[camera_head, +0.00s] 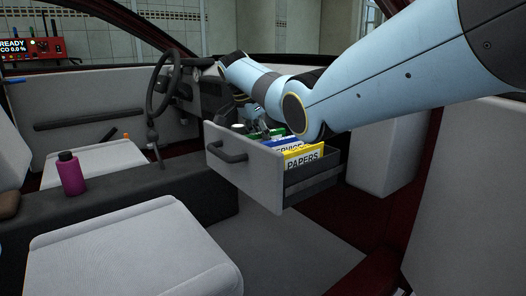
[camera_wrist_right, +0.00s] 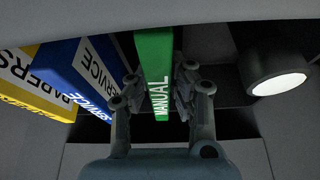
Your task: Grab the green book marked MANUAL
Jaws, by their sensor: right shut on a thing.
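The green book marked MANUAL (camera_wrist_right: 154,75) stands in the open drawer. In the right wrist view my right gripper (camera_wrist_right: 160,88) is shut on it, with one finger on each side of its spine. In the head view only a bit of green (camera_head: 277,132) shows behind the other books. My right arm reaches over the drawer there and its gripper is mostly hidden. My left gripper is not in view.
The grey drawer (camera_head: 228,170) also holds a blue SERVICE book (camera_wrist_right: 88,75) and a yellow PAPERS book (camera_head: 303,157). A dark cylinder with a bright end (camera_wrist_right: 277,75) is right of the green book. A steering wheel (camera_head: 163,83) and a magenta bottle (camera_head: 71,174) stand farther left.

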